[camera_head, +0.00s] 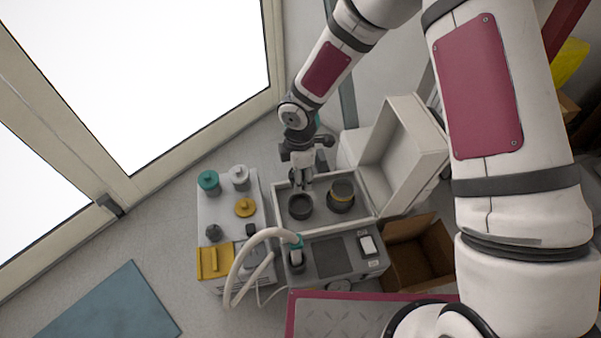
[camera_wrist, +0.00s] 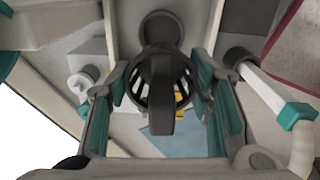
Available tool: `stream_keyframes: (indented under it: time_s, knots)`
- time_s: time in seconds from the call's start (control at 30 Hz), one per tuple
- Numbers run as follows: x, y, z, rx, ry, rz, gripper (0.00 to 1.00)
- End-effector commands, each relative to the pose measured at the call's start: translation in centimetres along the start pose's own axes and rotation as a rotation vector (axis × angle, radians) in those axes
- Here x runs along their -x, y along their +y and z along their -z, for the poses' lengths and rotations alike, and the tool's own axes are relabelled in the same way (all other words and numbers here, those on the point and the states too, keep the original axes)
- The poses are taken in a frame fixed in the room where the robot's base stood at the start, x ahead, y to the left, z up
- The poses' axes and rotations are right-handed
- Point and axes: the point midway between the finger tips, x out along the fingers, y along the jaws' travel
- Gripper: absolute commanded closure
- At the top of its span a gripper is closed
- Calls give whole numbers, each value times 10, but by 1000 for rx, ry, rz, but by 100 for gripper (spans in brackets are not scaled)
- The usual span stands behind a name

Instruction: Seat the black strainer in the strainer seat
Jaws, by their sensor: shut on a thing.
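The black strainer (camera_wrist: 160,118) is held between the teal finger pads of my gripper (camera_wrist: 161,85) in the wrist view. It has a slotted round body and a thick dark grip toward the camera. In the camera_head view my gripper (camera_head: 301,180) points down over an open white case, close above a round dark cup (camera_head: 300,207). The held strainer is hard to make out there. A round dark opening (camera_wrist: 160,26) shows beyond the strainer in the wrist view. I cannot tell for certain which round part is the strainer seat.
A dark cup with a yellow band (camera_head: 341,196) stands beside the other cup. The case's open lid (camera_head: 407,150) rises at the right. A unit with coloured knobs (camera_head: 208,182) stands left. A pale hose (camera_head: 240,268) loops in front. A cardboard box (camera_head: 418,252) sits right.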

Motion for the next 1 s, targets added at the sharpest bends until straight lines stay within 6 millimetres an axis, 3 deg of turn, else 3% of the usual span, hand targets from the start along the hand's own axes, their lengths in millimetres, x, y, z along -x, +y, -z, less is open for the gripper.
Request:
stream_keyframes:
  time_s: [0.63,1.0]
  knots:
    - [-38,0,0,2,0,1,72]
    - [-42,0,0,1,0,0,72]
